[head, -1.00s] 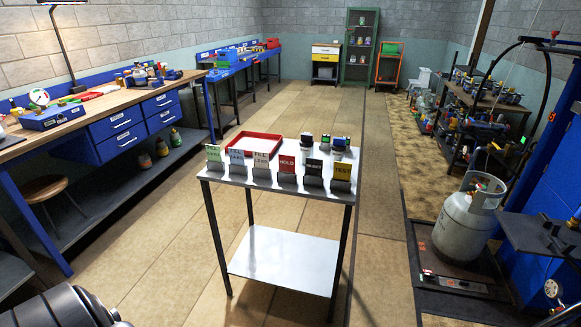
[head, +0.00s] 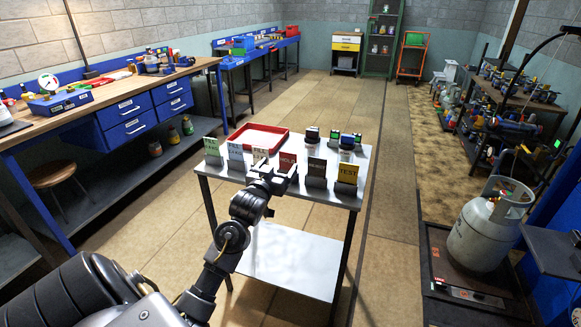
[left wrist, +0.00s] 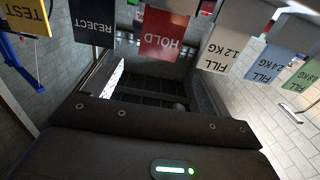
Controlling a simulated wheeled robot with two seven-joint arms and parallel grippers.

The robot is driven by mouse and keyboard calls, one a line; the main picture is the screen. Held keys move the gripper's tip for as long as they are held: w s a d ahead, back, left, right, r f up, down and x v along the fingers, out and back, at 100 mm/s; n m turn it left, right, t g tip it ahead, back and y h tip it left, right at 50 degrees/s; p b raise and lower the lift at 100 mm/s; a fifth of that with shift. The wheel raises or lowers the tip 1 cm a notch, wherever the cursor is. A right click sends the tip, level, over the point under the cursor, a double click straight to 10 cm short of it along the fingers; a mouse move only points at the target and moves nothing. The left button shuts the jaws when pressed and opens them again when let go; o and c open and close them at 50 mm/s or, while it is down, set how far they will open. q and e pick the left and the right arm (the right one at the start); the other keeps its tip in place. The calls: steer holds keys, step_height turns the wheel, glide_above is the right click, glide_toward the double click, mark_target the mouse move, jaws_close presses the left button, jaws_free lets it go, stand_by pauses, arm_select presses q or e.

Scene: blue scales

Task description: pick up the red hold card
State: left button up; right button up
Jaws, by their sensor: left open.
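The red hold card (head: 287,159) stands upright in a grey holder on the small metal table (head: 225,184), in a row with other cards. In the left wrist view the red card (left wrist: 164,34) appears upside down, above the opening between my jaws. My left gripper (head: 274,174) is in front of the row, close to the red card and the white card beside it. It is open, with nothing between its fingers. I cannot tell whether it touches the card. My right gripper is not in view.
A white card (head: 260,154) is left of the red card, and a dark reject card (head: 316,167) is right of it. A yellow test card (head: 348,173) is at the right end. A red tray (head: 279,133) and small devices stand behind the row.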

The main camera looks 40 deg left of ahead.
mark_target(288, 153)
arm_select(q)
steer(key=x, duration=0.4)
steer(key=shift+a, duration=0.15)
steer(key=shift+w+a, duration=0.1)
steer(key=shift+w, duration=0.25)
steer(key=shift+w+r+p, duration=0.2)
steer(key=shift+w+p, duration=0.1)
steer(key=x, duration=0.4)
steer(key=shift+w+p, duration=0.3)
steer(key=shift+p, duration=0.05)
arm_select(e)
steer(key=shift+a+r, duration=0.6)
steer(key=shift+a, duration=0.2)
arm_select(q)
steer(key=shift+r, duration=0.1)
steer(key=c, duration=1.3)
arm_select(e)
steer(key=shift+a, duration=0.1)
